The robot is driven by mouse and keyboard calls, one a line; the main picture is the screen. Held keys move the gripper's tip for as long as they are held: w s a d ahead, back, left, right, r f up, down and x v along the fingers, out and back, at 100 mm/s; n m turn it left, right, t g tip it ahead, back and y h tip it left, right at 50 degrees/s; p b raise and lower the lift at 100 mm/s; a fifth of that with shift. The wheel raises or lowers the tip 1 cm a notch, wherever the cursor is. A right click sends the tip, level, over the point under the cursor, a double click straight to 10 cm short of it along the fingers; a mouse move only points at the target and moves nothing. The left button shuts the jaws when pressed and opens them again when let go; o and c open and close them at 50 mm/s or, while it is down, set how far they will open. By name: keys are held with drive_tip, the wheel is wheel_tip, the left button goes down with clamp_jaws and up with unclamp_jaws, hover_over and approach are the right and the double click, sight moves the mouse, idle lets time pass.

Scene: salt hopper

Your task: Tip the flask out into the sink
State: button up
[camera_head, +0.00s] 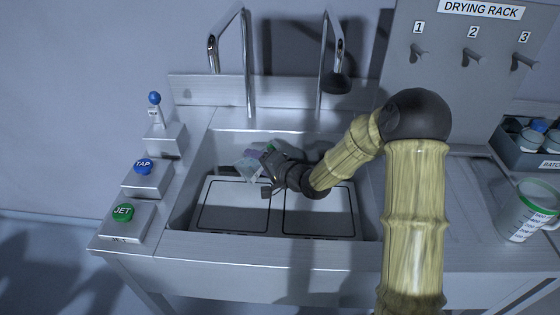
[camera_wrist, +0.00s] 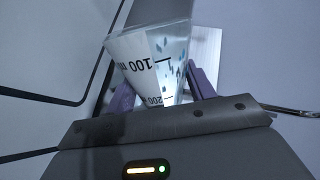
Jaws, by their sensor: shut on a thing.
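The flask (camera_wrist: 135,60) is clear, with black "100" and "200" marks, and fills the top middle of the wrist view. Small blue specks show inside it or through its wall. In the head view the flask (camera_head: 247,166) is tilted on its side, low inside the sink's left half. My gripper (camera_wrist: 162,90) is shut on the flask, with a purple finger on each side. In the head view my gripper (camera_head: 268,158) reaches into the sink (camera_head: 180,205) from the right. The flask's mouth is hard to make out.
Two framed panels (camera_head: 233,207) lie in the sink. Two taps (camera_head: 248,70) rise behind it. JET (camera_head: 123,212) and TAP (camera_head: 143,167) buttons and a blue-knobbed lever (camera_head: 154,99) stand left. A drying rack (camera_head: 440,60), a measuring jug (camera_head: 527,212) and a bottle tray (camera_head: 515,150) are right.

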drive_tip(key=shift+a+r, duration=0.15)
drive_tip(key=shift+s+a+p, duration=0.25)
drive_tip(key=shift+a+p, duration=0.05)
drive_tip(key=shift+p, duration=0.1)
drive_tip(key=shift+w+d, duration=0.3)
drive_tip(key=shift+d, duration=0.05)
drive_tip(key=shift+a+m+p, duration=0.2)
drive_tip(key=shift+m+p, duration=0.1)
drive_tip(key=shift+p, duration=0.2)
drive_tip(key=shift+w+d+p, duration=0.1)
drive_tip(key=shift+d+p, duration=0.1)
drive_tip(key=shift+p, duration=0.25)
drive_tip(key=shift+f+m+y+p, duration=0.2)
drive_tip(key=shift+m+y+p, duration=0.2)
drive_tip(key=shift+p, duration=0.1)
drive_tip(key=shift+w+d+p, duration=0.15)
drive_tip(key=shift+w+p, duration=0.05)
drive_tip(key=shift+p, duration=0.1)
